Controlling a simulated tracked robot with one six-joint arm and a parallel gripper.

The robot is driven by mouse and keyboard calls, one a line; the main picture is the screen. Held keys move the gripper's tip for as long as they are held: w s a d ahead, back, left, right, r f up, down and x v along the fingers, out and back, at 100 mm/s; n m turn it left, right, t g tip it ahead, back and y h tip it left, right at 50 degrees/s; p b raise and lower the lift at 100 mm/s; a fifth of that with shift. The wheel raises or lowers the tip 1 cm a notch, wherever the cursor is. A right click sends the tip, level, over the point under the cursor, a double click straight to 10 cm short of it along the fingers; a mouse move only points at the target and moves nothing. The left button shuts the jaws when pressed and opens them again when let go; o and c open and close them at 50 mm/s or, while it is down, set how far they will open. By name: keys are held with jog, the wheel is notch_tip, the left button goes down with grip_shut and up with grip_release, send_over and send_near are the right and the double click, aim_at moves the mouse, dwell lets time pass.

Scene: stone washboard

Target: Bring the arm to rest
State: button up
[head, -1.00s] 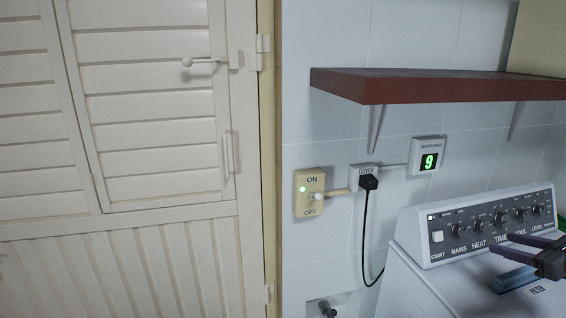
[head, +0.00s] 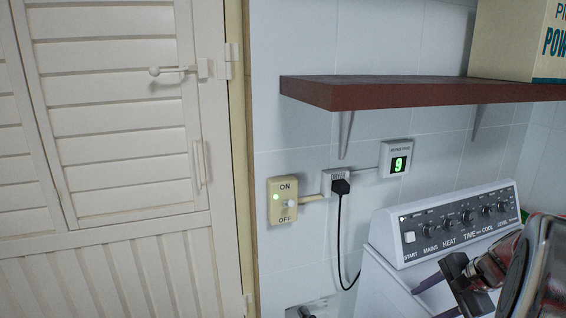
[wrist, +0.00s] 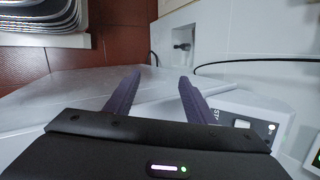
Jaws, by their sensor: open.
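My gripper (head: 426,303) is at the lower right of the head view, in front of the white dryer (head: 378,268) and below its control panel (head: 440,238). Its two dark purple fingers are apart, with nothing seen between them. In the wrist view, the open fingers (wrist: 159,82) show over the white machine top, and the panel's white START button (wrist: 242,124) is right of them. My arm's reddish and dark links cover the right part of the dryer in the head view.
A red-brown shelf (head: 420,92) juts from the tiled wall, with a box (head: 515,40) on it. Below are an ON/OFF switch (head: 283,201) with a green light, a plug (head: 340,187) with a hanging black cable, and a display (head: 397,164) reading 9. A louvred door (head: 110,120) stands left.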

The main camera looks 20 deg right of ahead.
jog(key=s+a+r+n+h, duration=0.1)
jog(key=s+a+r+n, duration=0.1)
jog(key=a+n, duration=0.4)
jog(key=s+a+r+n, duration=0.3)
jog(key=a+n, duration=0.3)
jog(key=a, duration=0.9)
jog(key=s+a+r+n+h, duration=0.1)
jog(key=s+a+n, duration=0.3)
jog(key=a, duration=0.7)
jog(key=shift+s+a+r+n+h, duration=0.2)
jog(key=shift+r+n+h, duration=0.1)
jog(key=shift+r+n, duration=0.75)
jog(key=shift+f, duration=0.15)
jog(key=shift+c, duration=0.3)
